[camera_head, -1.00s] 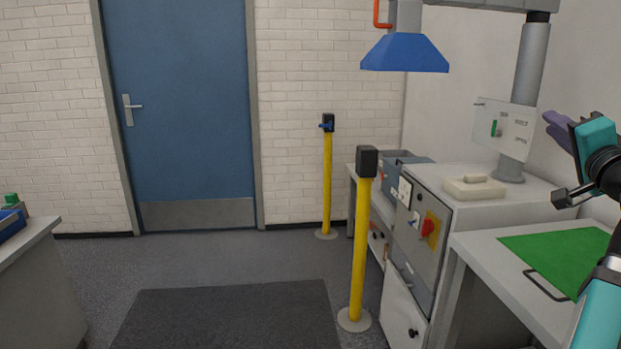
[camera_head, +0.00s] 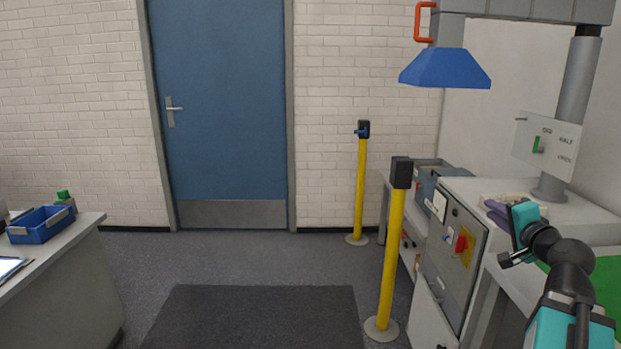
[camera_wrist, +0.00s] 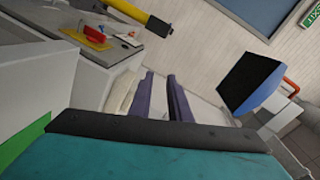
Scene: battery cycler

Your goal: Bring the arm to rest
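My gripper (camera_head: 488,212) is at the right of the head view, in front of the top of the grey cabinet (camera_head: 585,212). Its purple fingers also show in the wrist view (camera_wrist: 160,78), with a narrow gap between them and nothing held. My arm, dark with teal parts, is bent and rises from the lower right corner. A pale lidded object on the cabinet top is partly hidden behind the gripper. In the wrist view a pale object (camera_wrist: 120,95) lies beyond the left finger.
A yellow post (camera_head: 392,260) stands left of the cabinet, with another (camera_head: 361,190) farther back. A blue hood (camera_head: 446,68) hangs above. A green mat (camera_head: 606,285) lies partly behind my arm. A blue bin (camera_head: 40,225) stands on the left table. The floor between is clear.

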